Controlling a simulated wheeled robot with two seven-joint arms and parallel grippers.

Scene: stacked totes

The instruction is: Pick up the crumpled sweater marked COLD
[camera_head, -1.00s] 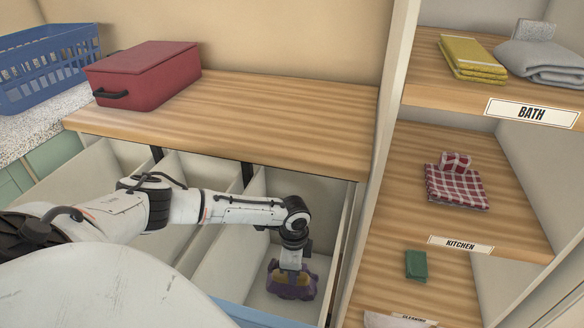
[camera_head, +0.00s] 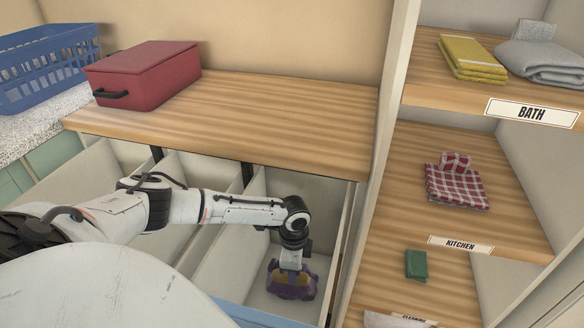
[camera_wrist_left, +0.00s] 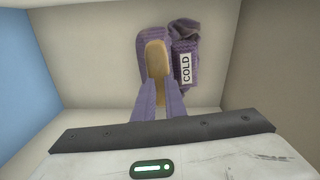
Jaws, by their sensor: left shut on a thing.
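The crumpled purple sweater (camera_head: 305,290) lies at the bottom of the rightmost bin (camera_head: 255,295) in the head view. In the left wrist view the sweater (camera_wrist_left: 185,35) carries a white label reading COLD (camera_wrist_left: 186,66) on its right part; a tan patch shows on its left part. My left gripper (camera_head: 291,270) points down into the bin, its fingers shut on the sweater. Its fingertips (camera_wrist_left: 160,92) show at the sweater in the wrist view, partly hiding it. My right gripper is not in view.
Bin walls stand close around the gripper, and a wooden counter (camera_head: 250,120) overhangs behind. A red case (camera_head: 145,75) and blue basket (camera_head: 45,68) stand at the upper left. Shelves on the right hold towels, a checked cloth (camera_head: 456,190) and a green item (camera_head: 416,265).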

